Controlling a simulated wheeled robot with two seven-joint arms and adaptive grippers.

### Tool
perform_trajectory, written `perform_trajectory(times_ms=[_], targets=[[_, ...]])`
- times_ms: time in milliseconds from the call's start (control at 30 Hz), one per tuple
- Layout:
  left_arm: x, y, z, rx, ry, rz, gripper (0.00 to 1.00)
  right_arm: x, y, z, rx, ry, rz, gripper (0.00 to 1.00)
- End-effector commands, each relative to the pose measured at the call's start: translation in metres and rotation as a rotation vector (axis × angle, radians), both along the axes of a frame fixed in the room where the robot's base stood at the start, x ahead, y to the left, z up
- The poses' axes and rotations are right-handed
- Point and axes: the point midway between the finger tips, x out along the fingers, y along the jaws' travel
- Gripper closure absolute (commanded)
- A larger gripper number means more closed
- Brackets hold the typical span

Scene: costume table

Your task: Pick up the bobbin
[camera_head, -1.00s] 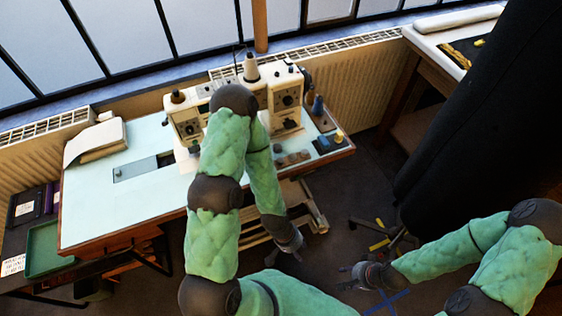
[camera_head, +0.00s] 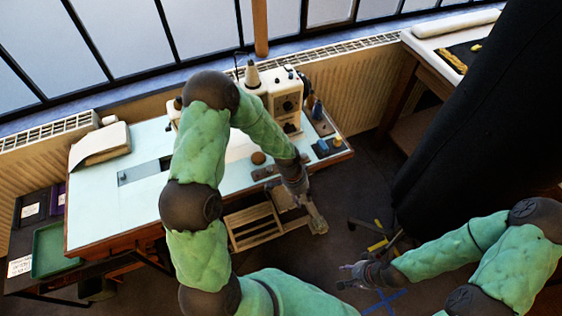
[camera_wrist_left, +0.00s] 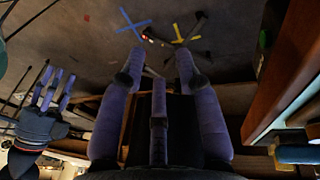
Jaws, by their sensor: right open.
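Small items sit at the right end of the pale blue sewing table (camera_head: 110,205). A small brown round piece (camera_head: 258,158) shows beside my left forearm; I cannot tell for sure which item is the bobbin. My left gripper (camera_head: 303,203) is by the table's front right edge and hides part of that area. In the left wrist view its fingers (camera_wrist_left: 158,75) are spread and empty, with floor beyond them and the table edge on the right. A blue spool-like piece (camera_wrist_left: 297,154) shows at the lower right there. My right gripper (camera_head: 350,276) is open and empty, low over the floor.
A dark tray with a yellow piece (camera_head: 337,142) is at the right corner. A black hanging cloth (camera_head: 470,110) is at right.

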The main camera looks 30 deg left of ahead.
Motion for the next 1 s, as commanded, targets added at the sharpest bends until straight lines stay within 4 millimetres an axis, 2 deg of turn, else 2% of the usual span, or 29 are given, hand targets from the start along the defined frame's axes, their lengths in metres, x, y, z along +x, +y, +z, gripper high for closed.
perform_trajectory(times_ms=[33, 200, 300, 400, 500, 567, 900, 1000], targets=[[0.021, 0.015, 0.028, 0.035, -0.035, -0.080, 0.66, 0.000, 0.000, 0.008, 0.000, 0.000, 0.000, 0.57], [0.060, 0.064, 0.098, 0.159, -0.071, -0.338, 0.66, 0.000, 0.000, 0.019, 0.000, 0.000, 0.000, 0.57], [0.072, 0.086, 0.131, 0.217, -0.073, -0.435, 0.66, 0.000, 0.000, 0.023, 0.000, 0.000, 0.000, 0.57], [0.076, 0.100, 0.150, 0.253, -0.068, -0.490, 0.66, 0.000, 0.000, 0.025, 0.000, 0.000, 0.000, 0.57], [0.078, 0.106, 0.156, 0.267, -0.063, -0.513, 0.66, 0.000, 0.000, 0.025, 0.000, 0.000, 0.000, 0.57], [0.078, 0.107, 0.153, 0.269, -0.061, -0.517, 0.66, 0.000, 0.000, 0.023, 0.000, 0.000, 0.000, 0.57], [0.077, 0.107, 0.106, 0.268, -0.061, -0.516, 0.66, 0.000, 0.000, 0.011, 0.000, 0.000, 0.000, 0.57], [0.078, 0.107, 0.100, 0.267, -0.062, -0.514, 0.66, 0.000, 0.000, 0.010, 0.000, 0.000, 0.000, 0.57]])
